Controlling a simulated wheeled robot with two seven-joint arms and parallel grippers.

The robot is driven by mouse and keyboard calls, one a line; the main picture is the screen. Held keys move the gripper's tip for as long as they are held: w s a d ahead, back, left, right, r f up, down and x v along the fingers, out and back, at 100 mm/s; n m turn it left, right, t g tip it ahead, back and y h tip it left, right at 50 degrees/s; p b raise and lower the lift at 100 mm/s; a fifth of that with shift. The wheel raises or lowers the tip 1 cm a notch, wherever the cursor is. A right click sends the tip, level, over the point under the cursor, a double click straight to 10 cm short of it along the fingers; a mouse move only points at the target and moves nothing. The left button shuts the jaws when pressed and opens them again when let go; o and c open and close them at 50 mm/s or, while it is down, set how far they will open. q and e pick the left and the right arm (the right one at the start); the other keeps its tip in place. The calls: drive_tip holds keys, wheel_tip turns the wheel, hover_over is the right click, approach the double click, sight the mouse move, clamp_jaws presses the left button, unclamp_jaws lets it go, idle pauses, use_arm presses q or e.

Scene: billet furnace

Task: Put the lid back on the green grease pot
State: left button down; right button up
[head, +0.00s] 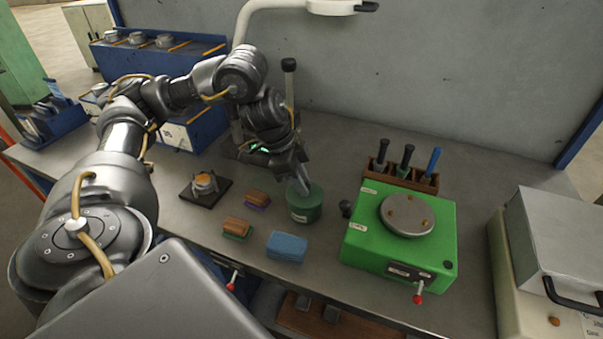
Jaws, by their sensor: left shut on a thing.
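The green grease pot (304,214) stands upright on the grey bench near the middle. Its round green lid (315,192) shows at the top of the pot. I cannot tell whether the lid is fully seated or just above the rim. My left gripper (302,184) reaches down from above and is shut on the lid; the fingers hide part of it. My right gripper is not in view.
A blue block (286,247), two brushes (237,227) and a dark square plate (206,188) lie nearby. A wooden tool rack (402,176) stands behind.

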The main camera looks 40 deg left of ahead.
use_arm(q)
drive_tip(key=shift+p, duration=0.3)
idle(0.7)
drive_tip(key=shift+f, duration=0.15)
drive_tip(key=shift+p, duration=0.5)
idle(0.5)
idle(0.4)
drive_tip(key=c, duration=0.7)
unclamp_jaws()
wheel_tip(320, 180, up, 7)
drive_tip(key=p, duration=0.8)
